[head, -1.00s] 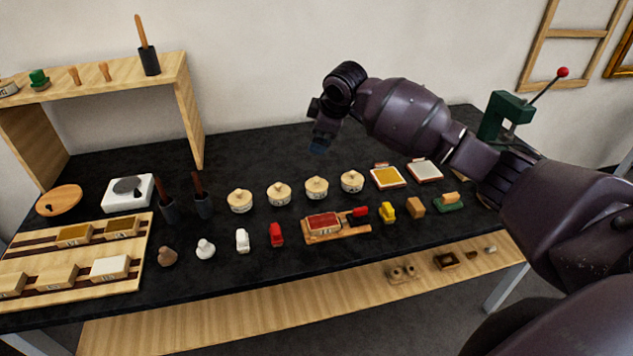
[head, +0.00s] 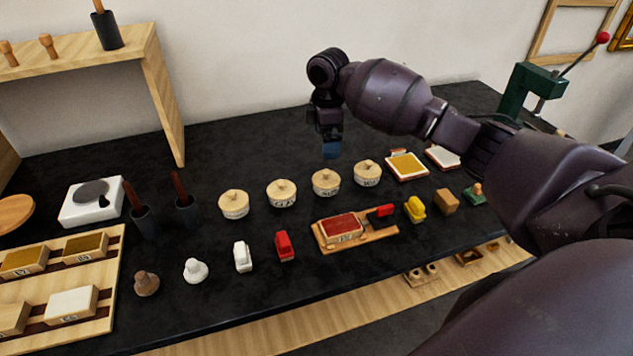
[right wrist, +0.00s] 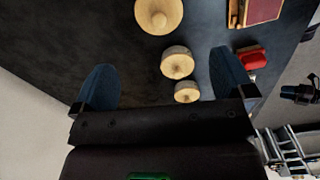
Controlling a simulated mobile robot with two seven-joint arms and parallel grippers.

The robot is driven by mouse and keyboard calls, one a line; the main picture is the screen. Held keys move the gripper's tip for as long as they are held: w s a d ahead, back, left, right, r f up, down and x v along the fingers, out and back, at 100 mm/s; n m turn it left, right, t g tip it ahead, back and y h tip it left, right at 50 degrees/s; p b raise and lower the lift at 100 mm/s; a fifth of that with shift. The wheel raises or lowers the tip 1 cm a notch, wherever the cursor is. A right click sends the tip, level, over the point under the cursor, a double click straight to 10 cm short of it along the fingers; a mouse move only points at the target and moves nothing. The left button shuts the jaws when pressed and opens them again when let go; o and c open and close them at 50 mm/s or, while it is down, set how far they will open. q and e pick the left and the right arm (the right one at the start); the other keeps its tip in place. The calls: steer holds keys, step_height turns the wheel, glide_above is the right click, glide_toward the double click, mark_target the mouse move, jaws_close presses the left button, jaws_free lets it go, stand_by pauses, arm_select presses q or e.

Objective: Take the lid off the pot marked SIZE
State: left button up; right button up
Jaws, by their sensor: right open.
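Several round cream pots with knobbed wooden lids stand in a row on the black table: a left one (head: 234,205), a second (head: 282,194), a third (head: 326,184) and a right one (head: 367,174). All lids are on. Their front labels are too small to read surely, so I cannot tell which says SIZE. My right gripper (head: 331,148) hangs above and behind the third pot, pointing down, apart from it. In the right wrist view its blue fingers (right wrist: 165,82) are spread and empty, with pots (right wrist: 177,63) below. My left gripper is not in view.
In front stand a wooden tray with a red pad (head: 343,230), a red block (head: 285,246) and a white block (head: 243,257). Dark brush holders (head: 187,216) and a hotplate (head: 92,202) are left. A green press (head: 530,92) stands right. Table behind the pots is clear.

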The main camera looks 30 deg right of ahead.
steer(key=shift+w+f, duration=0.15)
steer(key=shift+f, duration=0.5)
glide_above(326, 171)
step_height(326, 171, down, 4)
steer(key=shift+a+f+b, duration=0.1)
steer(key=shift+b, duration=0.25)
steer(key=shift+f, duration=0.7)
step_height(326, 171, down, 5)
steer(key=shift+r+b, duration=0.15)
steer(key=shift+b, duration=0.25)
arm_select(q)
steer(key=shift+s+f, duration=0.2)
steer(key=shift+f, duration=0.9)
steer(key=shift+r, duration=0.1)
arm_select(e)
steer(key=shift+c, duration=0.5)
steer(key=c, duration=0.7)
steer(key=shift+c, duration=0.5)
